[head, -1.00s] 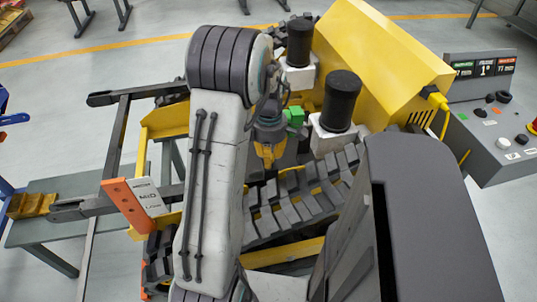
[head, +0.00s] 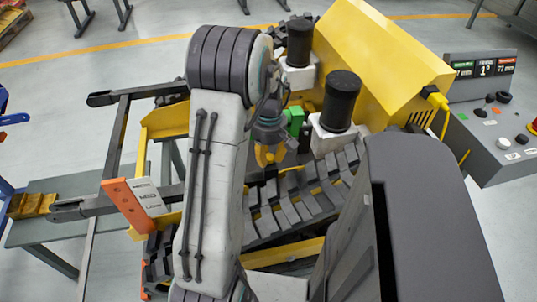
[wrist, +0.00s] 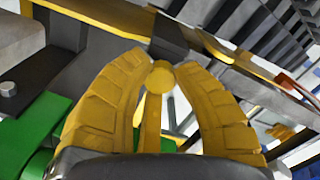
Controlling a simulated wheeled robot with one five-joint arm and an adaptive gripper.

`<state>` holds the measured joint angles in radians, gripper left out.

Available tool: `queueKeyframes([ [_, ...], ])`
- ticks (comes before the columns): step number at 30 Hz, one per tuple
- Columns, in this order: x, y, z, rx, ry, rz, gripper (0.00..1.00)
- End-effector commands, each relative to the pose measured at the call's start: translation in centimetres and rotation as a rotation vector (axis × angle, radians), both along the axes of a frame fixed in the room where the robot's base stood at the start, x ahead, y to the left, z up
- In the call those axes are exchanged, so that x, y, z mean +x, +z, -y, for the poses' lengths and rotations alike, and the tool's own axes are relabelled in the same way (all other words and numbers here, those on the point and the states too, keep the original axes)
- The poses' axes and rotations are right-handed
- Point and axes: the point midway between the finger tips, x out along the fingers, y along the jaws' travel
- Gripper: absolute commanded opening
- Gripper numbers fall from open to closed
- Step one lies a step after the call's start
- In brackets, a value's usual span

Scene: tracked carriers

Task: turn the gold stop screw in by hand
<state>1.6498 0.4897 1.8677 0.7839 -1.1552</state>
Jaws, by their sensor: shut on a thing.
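The gold stop screw (wrist: 160,78) shows in the wrist view as a round gold head between my fingertips. My gripper (wrist: 161,66) has its two ribbed yellow fingers closed in on either side of it. A narrow gold strip runs from the head down between the fingers; I cannot tell whether it is part of the screw. In the head view my gripper (head: 268,156) points down beside the tracked carrier (head: 300,196), partly behind my arm. The screw cannot be made out there.
A green block (wrist: 50,128) is close left of my fingers. Black-capped cylinders (head: 341,100) and a yellow housing (head: 385,60) stand right of my gripper. A control box (head: 495,115) is at far right. An orange and white level sign (head: 128,206) is at left.

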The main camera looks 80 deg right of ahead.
Motion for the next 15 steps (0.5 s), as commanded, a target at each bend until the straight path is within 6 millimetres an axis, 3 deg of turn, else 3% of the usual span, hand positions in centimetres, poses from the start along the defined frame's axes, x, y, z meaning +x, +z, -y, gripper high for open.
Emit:
queueKeyframes([
  [15, 0.01, -0.08, -0.08, 0.003, -0.573, 0.000, 0.03],
])
